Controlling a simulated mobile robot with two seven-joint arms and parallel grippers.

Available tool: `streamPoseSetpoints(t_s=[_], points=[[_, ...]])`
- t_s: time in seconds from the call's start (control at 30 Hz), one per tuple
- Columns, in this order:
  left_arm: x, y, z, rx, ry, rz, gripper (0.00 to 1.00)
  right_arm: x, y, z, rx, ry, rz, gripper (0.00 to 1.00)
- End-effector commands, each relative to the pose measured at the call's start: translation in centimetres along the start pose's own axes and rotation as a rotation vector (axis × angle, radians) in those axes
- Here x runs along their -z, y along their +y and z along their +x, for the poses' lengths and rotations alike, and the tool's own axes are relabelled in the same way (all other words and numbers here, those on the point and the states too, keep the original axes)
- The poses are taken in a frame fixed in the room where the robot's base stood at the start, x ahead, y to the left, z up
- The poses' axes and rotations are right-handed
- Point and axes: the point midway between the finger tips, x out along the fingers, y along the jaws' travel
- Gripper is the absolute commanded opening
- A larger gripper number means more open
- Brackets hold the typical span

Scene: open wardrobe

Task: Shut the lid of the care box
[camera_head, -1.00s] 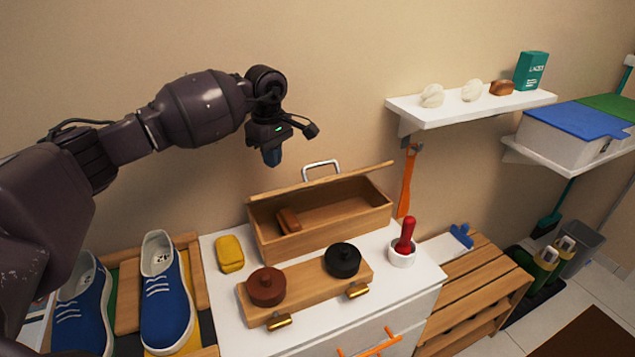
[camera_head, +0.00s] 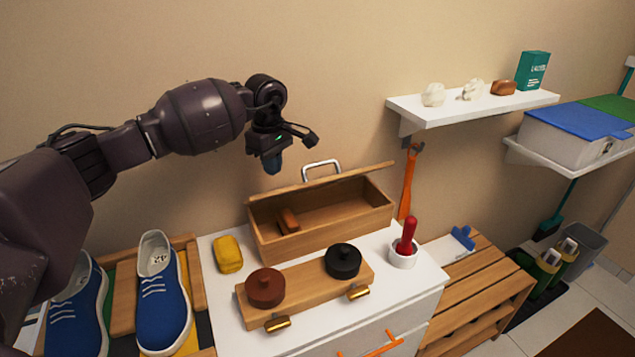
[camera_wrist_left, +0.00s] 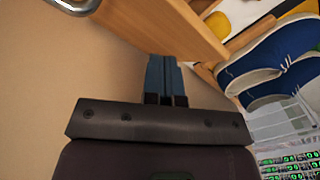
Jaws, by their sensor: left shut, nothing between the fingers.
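The care box (camera_head: 325,232) is a wooden box on the white cabinet, against the wall. Its lid (camera_head: 325,180) stands open at the back, with a metal handle (camera_head: 321,171) on it. A brown brush-like block (camera_head: 288,220) lies inside. My left gripper (camera_head: 272,164) is shut and empty, pointing down, above and left of the lid near the wall. In the left wrist view the shut fingers (camera_wrist_left: 162,75) are beside the lid's wooden edge (camera_wrist_left: 170,25), and part of the handle (camera_wrist_left: 75,5) shows at top left. My right gripper is not in view.
In front of the box is a wooden stand (camera_head: 310,287) with a brown tin (camera_head: 265,287) and a black tin (camera_head: 343,260). A yellow sponge (camera_head: 228,254) lies left, and a white pot (camera_head: 404,256) stands right. Blue shoes (camera_head: 163,300) sit further left. A wall shelf (camera_head: 470,107) is at upper right.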

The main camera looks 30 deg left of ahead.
Motion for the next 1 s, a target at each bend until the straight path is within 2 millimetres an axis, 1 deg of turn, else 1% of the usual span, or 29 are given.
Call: streamPoseSetpoints(t_s=[0.6, 1.0], points=[[0.0, 0.0, 1.6, 0.001, 0.000, 0.000, 0.00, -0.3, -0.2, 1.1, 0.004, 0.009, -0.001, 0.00], [-0.1, -0.1, 2.1, 0.000, 0.000, 0.000, 0.00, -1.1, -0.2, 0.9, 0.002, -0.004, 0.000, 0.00]])
